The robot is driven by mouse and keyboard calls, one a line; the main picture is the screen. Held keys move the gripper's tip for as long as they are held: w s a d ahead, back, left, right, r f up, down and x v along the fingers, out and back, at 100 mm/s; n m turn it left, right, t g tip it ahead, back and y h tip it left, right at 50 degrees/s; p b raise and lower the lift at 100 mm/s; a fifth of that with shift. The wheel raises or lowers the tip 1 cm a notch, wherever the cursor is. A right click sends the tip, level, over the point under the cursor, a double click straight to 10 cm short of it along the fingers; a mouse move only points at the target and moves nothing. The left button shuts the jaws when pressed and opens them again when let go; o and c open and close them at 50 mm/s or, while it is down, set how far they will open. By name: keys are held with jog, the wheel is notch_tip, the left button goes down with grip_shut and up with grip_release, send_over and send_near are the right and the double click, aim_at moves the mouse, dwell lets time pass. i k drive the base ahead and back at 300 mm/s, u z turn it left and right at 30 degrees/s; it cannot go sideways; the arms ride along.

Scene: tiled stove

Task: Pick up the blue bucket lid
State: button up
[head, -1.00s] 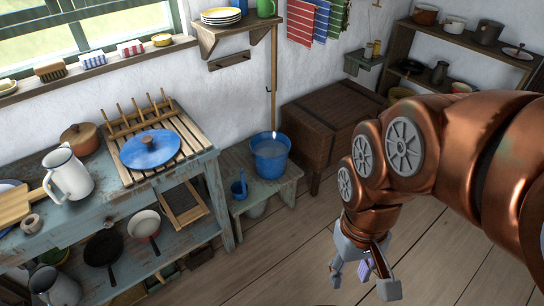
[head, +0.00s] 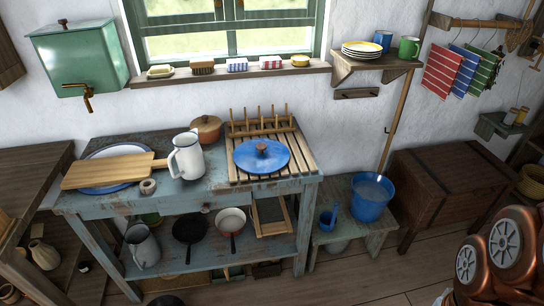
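The blue lid (head: 247,158) is round with a brown wooden knob on top. It lies flat, knob up, on the slatted wooden rack (head: 305,158) at the right end of the blue-grey worktable. The blue bucket (head: 370,208) stands open on a low bench to the right of the table and seems to hold water. My copper arm shows only at the bottom right corner, well away from the lid. My gripper's fingers are outside the picture.
On the worktable (head: 225,195) left of the rack stand a white enamel jug (head: 187,158), a lidded brown pot (head: 207,130) and a cutting board (head: 105,171). Upright pegs (head: 260,118) rise behind the lid. A blue dipper (head: 328,219) is on the bench (head: 382,231). Floor between bench and arm is clear.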

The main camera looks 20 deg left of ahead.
aim_at(256, 155)
jog(key=u, duration=0.5)
jog(key=k, duration=1.2)
jog(key=i, duration=1.2)
jog(key=u, duration=0.9)
jog(key=i, duration=0.65)
jog(key=u, duration=0.75)
